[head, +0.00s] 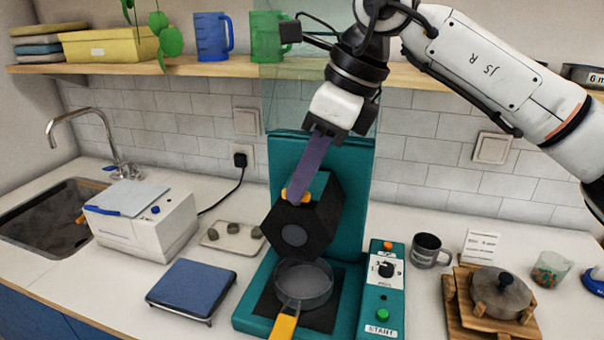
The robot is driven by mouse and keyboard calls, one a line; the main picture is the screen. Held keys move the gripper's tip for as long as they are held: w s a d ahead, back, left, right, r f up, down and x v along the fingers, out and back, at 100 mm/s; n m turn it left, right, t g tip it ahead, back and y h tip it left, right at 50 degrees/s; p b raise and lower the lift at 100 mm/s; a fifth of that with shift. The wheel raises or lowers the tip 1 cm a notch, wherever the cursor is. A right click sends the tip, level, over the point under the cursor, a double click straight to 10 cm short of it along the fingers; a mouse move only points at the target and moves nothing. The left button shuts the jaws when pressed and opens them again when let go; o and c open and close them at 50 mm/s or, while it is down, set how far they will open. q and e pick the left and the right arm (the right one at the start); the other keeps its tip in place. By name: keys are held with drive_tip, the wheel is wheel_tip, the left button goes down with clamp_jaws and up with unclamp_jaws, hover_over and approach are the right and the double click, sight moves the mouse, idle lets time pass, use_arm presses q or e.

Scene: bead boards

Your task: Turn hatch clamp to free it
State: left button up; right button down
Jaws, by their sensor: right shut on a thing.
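My right gripper (337,131) reaches down from the top centre and is shut on the upper end of a flat purple bar (314,160). The bar slants down and left to an orange piece (285,195) on top of a black hexagonal block (307,218). This orange piece looks like the clamp, but I cannot tell whether the bar is fixed to it or only touches it. The block is tilted in front of the teal machine's upright back panel (357,178). Below it is a clear round dish (303,284) with a yellow handle (284,326). My left gripper is out of view.
A teal control box (386,300) with a dial stands right of the machine. A grey mug (429,250) and a lidded pot (499,292) are farther right. A white appliance (150,225) and a blue-topped scale (194,289) are left. A shelf (235,66) crosses behind my right arm.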

idle(0.3)
drive_tip(key=c, duration=1.9)
unclamp_jaws()
drive_tip(key=shift+o, duration=0.2)
drive_tip(key=shift+r, duration=0.1)
drive_tip(key=v, duration=1)
drive_tip(key=shift+b, duration=0.3)
